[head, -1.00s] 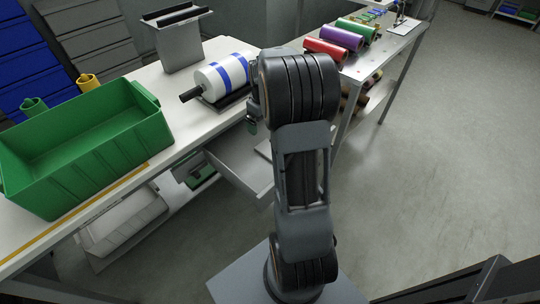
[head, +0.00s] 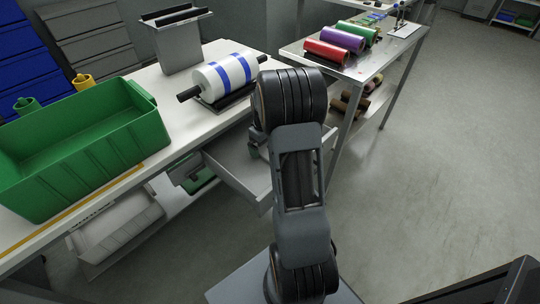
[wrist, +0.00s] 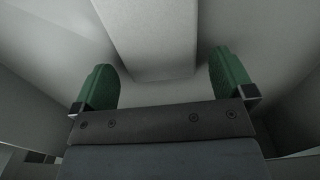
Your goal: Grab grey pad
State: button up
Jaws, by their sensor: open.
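A light grey block, which looks like the grey pad (wrist: 150,38), lies in the wrist view with its near end between my fingers. My gripper (wrist: 162,70) is open, with one green fingertip to each side of the pad. Gaps show between the fingertips and the pad, so it is not gripped. In the head view my gripper is mostly hidden behind my arm, low at the open drawer (head: 228,153). I cannot make out the pad in the head view.
Pale drawer walls stand close around my gripper. The white bench (head: 180,115) above holds a green bin (head: 90,155), a white roll with blue bands (head: 225,75) and a grey metal holder (head: 178,45). A steel table (head: 385,50) with coloured rolls stands right. The floor at right is clear.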

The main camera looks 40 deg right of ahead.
jog(key=shift+f, duration=0.35)
jog(key=c, duration=0.9)
jog(key=shift+r, duration=0.2)
